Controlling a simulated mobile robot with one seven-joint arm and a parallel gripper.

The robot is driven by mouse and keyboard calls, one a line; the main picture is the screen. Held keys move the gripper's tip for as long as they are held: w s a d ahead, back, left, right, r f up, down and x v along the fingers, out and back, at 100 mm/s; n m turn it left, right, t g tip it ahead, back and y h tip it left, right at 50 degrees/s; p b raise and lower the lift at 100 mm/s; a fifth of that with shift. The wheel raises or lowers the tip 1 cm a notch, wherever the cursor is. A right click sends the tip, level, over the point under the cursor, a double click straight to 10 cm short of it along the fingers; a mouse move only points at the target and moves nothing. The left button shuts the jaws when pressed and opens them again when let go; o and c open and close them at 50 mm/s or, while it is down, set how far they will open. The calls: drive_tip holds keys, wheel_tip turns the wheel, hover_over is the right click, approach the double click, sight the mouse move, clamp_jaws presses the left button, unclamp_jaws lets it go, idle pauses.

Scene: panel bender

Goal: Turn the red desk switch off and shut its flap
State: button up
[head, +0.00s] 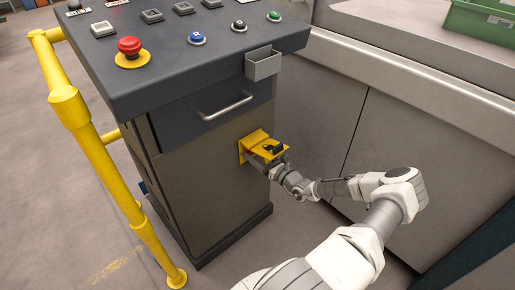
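A yellow flap and switch plate (254,137) is on the front of the grey desk cabinet (190,165), below the drawer handle. Yellow parts stick out from the cabinet face, so the flap looks raised, but its exact angle is hard to tell. My gripper (265,160) is at this yellow plate, reaching in from the lower right. Its fingertips are small and partly hidden, and I cannot tell whether they touch anything. The red switch itself does not show clearly; the gripper and the yellow parts cover that spot.
The desk top carries a red emergency button (129,46) and several other buttons. A grey holder (263,63) hangs from its edge, above a drawer handle (224,106). A yellow rail (100,155) stands at left. Grey machine panels (400,140) stand close on the right.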

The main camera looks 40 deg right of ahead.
drive_tip(key=shift+n+p, duration=0.35)
drive_tip(key=shift+n, duration=0.35)
drive_tip(key=o, duration=1.2)
drive_tip(key=shift+c, duration=0.2)
drive_tip(key=shift+s, duration=0.1)
drive_tip(key=s+d+p, duration=0.1)
drive_tip(key=s+p, duration=0.2)
drive_tip(key=s, duration=1.4)
drive_tip(key=shift+d, duration=0.2)
drive_tip(key=shift+s, duration=0.1)
